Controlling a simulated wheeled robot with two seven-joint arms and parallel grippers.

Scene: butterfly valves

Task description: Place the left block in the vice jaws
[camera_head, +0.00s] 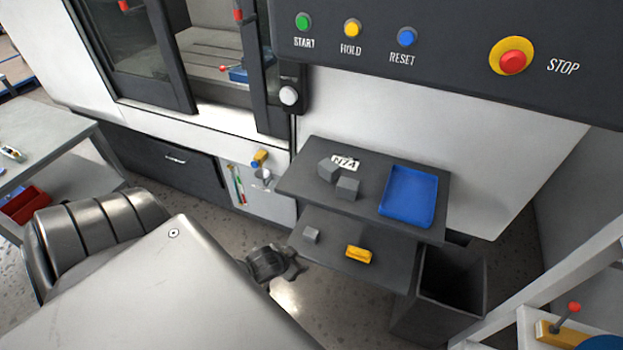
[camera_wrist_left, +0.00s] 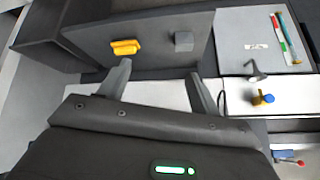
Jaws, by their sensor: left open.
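Two grey blocks rest on the upper dark shelf; the left block (camera_head: 327,169) sits beside a white label, and the right block (camera_head: 347,188) is just in front of it. A blue vice (camera_head: 238,75) with a red-knobbed handle is inside the machine, seen through the door opening; its jaws are too small to make out. My left gripper (camera_head: 290,262) is open and empty, in front of and lower left of the shelves. Its spread fingers (camera_wrist_left: 160,85) show in the left wrist view, apart from everything. My right gripper is out of view.
A blue tray (camera_head: 408,194) lies on the upper shelf's right. The lower shelf holds a small grey block (camera_head: 311,234) and a yellow piece (camera_head: 358,254). A dark bin (camera_head: 450,290) stands at right. A control panel (camera_head: 440,50) overhangs behind. A grey table (camera_head: 45,140) is at left.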

